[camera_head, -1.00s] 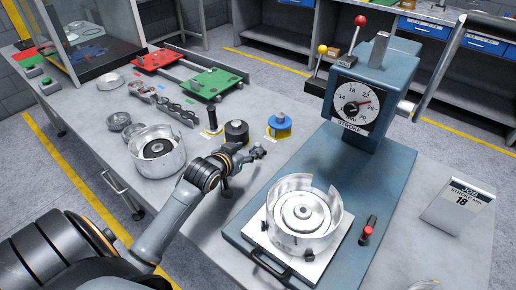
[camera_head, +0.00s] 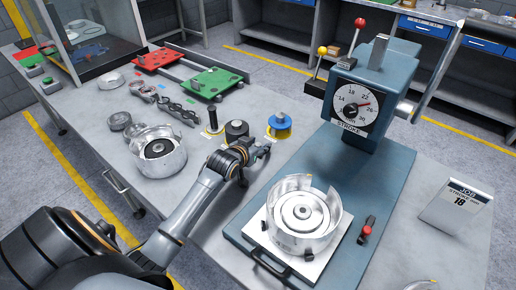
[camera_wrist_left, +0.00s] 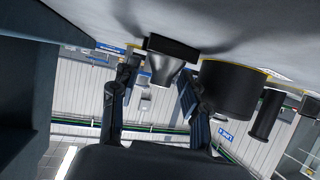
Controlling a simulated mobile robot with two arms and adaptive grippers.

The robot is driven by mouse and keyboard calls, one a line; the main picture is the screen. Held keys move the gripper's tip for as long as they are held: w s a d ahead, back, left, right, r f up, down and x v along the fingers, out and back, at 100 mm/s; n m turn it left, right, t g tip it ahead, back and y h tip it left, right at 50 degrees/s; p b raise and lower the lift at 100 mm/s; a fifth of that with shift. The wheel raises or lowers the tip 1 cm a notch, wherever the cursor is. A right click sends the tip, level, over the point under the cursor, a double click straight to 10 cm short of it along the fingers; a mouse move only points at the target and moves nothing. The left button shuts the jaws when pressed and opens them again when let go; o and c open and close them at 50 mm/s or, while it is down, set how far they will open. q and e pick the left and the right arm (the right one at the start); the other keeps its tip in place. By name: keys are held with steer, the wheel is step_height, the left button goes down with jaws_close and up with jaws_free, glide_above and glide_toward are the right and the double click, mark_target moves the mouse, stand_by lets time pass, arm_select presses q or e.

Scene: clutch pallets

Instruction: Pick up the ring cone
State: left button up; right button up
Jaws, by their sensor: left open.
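A part with a wide flange and a narrower grey cone, which I take to be the ring cone (camera_head: 280,124), stands on a yellow-marked spot on the bench. In the left wrist view, which is upside down, the cone (camera_wrist_left: 168,72) shows between the fingers, dark in shadow. My left gripper (camera_head: 264,150) is open, low over the bench on the near side of the cone. The fingers (camera_wrist_left: 155,88) point at it; whether they touch it I cannot tell. My right gripper is not in view.
A black cylinder (camera_head: 236,130) stands close beside the cone, and a thin black post (camera_head: 212,122) beyond it. A metal drum (camera_head: 158,152) is further left. The blue press (camera_head: 366,88), holding another drum (camera_head: 302,212), stands to the right.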

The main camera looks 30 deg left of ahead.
arm_select(q)
jaws_close()
